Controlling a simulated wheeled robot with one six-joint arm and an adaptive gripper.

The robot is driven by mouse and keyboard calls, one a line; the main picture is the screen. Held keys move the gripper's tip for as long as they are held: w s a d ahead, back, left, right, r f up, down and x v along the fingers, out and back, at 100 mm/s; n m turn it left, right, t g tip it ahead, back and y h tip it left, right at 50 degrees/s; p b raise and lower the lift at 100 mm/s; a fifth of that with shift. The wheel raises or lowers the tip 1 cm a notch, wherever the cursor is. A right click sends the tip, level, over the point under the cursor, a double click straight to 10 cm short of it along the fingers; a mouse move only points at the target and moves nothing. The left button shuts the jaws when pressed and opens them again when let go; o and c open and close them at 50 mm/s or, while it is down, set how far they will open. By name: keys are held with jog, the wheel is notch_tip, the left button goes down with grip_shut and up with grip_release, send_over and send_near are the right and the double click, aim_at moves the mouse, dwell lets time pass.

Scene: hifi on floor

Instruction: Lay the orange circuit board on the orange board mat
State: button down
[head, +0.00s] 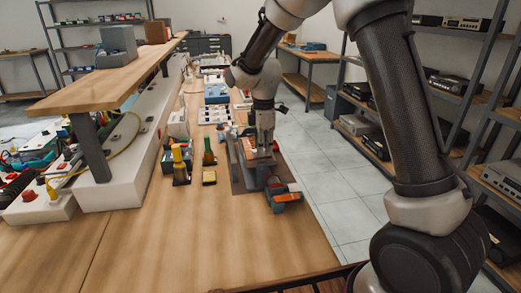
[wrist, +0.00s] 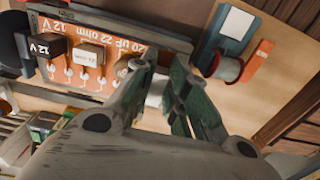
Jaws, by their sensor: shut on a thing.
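The orange circuit board (wrist: 108,84) shows at the upper left of the wrist view, with dark and pale parts and white print such as "12 V" and "22 ohm". It lies against a dark grey frame (wrist: 120,28). In the head view the orange board (head: 249,146) is partly hidden behind my gripper (head: 264,152). My gripper (wrist: 165,65) is shut at the board's right end, with a small pale piece between its fingers; the exact contact is hidden. I cannot make out a separate orange mat.
The front of the wooden bench (head: 200,240) is clear. A raised shelf (head: 110,88) runs along the left.

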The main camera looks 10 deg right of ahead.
notch_tip(320, 180, up, 14)
jog(key=shift+f, duration=0.2)
dwell(0.6)
